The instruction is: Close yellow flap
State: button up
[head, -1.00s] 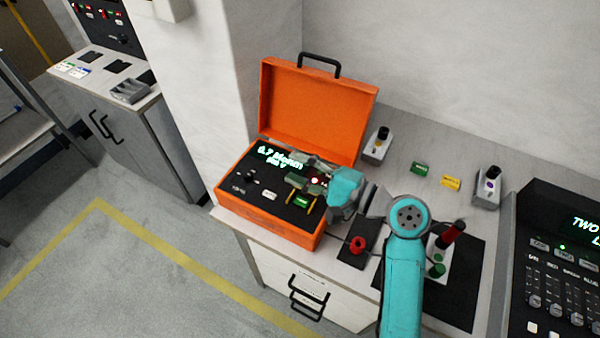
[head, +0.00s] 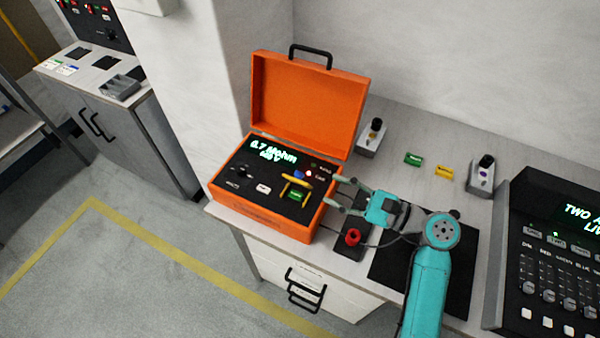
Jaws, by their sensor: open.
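The orange case (head: 262,228) stands on the bench with its lid (head: 305,98) upright. On its black panel, a yellow flap (head: 297,181) shows as a thin bar and edges around a green part (head: 297,195). It is too small to tell whether the flap is raised or lying flat. My gripper (head: 336,193) is just right of the case, its two fingers spread and pointing left toward the flap. The fingers are empty and appear clear of the flap.
A red knob (head: 352,237) sits on a dark block in front of my gripper. Grey boxes with black knobs (head: 371,138) (head: 483,175), a green tag (head: 413,159) and a yellow tag (head: 444,172) lie behind. A black console (head: 555,260) stands at right.

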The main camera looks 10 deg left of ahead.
aim_at(300, 176)
jog(key=x, duration=0.9)
jog(key=shift+w+a, duration=0.1)
jog(key=shift+a, duration=0.15)
jog(key=shift+c, duration=0.3)
